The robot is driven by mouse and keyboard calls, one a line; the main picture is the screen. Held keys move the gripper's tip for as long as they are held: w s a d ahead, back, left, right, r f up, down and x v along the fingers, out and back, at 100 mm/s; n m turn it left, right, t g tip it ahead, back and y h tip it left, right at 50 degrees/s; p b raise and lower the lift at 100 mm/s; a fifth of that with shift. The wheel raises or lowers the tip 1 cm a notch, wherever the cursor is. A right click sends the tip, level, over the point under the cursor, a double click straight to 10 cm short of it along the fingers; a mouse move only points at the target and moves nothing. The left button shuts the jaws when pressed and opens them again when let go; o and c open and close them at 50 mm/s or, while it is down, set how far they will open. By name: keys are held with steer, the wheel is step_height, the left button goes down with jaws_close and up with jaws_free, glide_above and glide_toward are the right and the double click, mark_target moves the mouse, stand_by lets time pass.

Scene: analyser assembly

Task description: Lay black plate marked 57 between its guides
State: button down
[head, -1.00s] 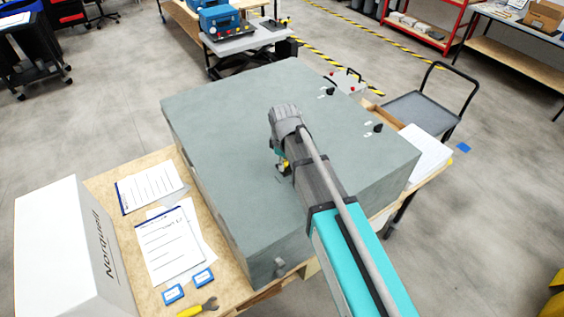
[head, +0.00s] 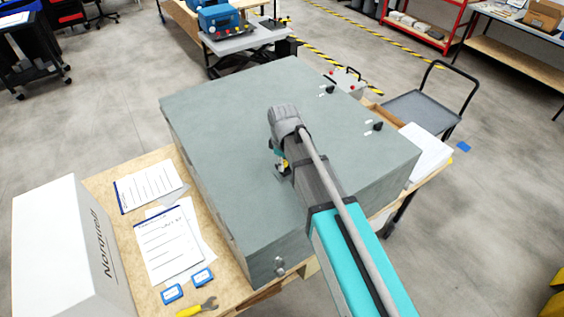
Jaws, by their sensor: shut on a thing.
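My gripper (head: 281,166) shows only in part in the head view, low over the top of the large grey-green box (head: 225,125), left of my wrist. It is shut on a small dark piece, mostly hidden by my own arm. A thin dark edge of that piece shows just below the fingers. I cannot read a 57 on it or tell whether it touches the box top. No guides can be made out; the area behind my arm is hidden.
Black knobs (head: 377,126) stand on the box top at the right. The wooden table (head: 125,225) at the left holds papers (head: 168,243), small blue boxes (head: 203,277), a wrench (head: 197,308) and a white Norquell box (head: 55,255). Much of the box top is clear.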

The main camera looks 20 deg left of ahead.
steer(key=shift+f+b, duration=1.15)
steer(key=shift+f, duration=0.05)
stand_by(1.1)
steer(key=shift+c, duration=1.8)
jaws_free()
steer(key=shift+s+r+p, duration=0.1)
steer(key=shift+r+p, duration=3.45)
